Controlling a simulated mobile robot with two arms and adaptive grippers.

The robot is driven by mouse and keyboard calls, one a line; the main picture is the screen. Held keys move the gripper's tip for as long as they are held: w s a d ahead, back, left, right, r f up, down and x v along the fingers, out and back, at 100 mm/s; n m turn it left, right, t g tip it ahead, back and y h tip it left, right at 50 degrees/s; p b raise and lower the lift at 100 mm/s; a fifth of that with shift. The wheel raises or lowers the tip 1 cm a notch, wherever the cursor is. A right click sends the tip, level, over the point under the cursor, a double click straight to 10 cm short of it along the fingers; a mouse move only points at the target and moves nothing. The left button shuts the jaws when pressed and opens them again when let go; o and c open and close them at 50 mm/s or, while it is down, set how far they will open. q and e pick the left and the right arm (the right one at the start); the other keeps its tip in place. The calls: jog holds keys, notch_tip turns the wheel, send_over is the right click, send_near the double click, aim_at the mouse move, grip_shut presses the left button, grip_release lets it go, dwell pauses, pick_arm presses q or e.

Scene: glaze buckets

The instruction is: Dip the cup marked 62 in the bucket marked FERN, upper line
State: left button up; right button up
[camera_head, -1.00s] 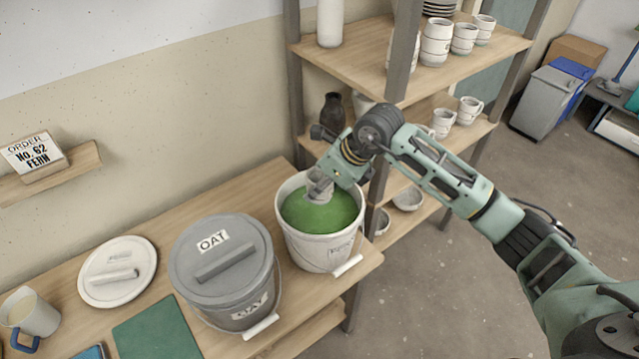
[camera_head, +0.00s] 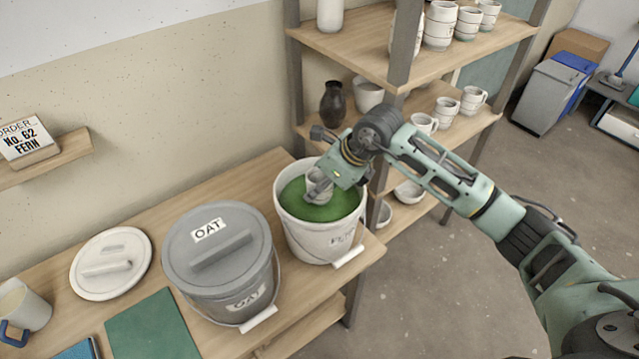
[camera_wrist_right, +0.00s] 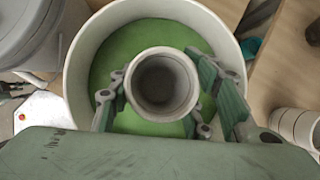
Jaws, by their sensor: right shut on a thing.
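A grey-white cup (camera_head: 319,186) is held in my right gripper (camera_head: 325,182), inside the mouth of a white bucket (camera_head: 318,241) of green glaze (camera_head: 342,205). The bucket's label is blurred and starts with F. In the right wrist view the fingers (camera_wrist_right: 165,100) are shut on either side of the cup (camera_wrist_right: 162,82), whose open mouth faces the camera. The green glaze (camera_wrist_right: 112,60) surrounds it in that picture. I cannot tell whether its base touches the glaze. No number shows on the cup. My left gripper is not in view.
A lidded grey bucket marked OAT (camera_head: 222,262) stands left of the green one. A loose white lid (camera_head: 112,262), a green mat (camera_head: 155,328) and a mug (camera_head: 25,308) lie further left. An order card (camera_head: 27,140) reads No. 62 FERN. Shelves (camera_head: 430,65) with cups stand behind.

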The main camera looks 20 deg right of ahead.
jog(key=shift+f+b, duration=2.5)
jog(key=shift+f, duration=0.55)
jog(key=shift+f, duration=0.1)
dwell(0.4)
jog(key=shift+r+p, duration=1.15)
jog(key=shift+r, duration=1.05)
jog(key=shift+r+p, duration=0.8)
jog(key=shift+r, duration=0.65)
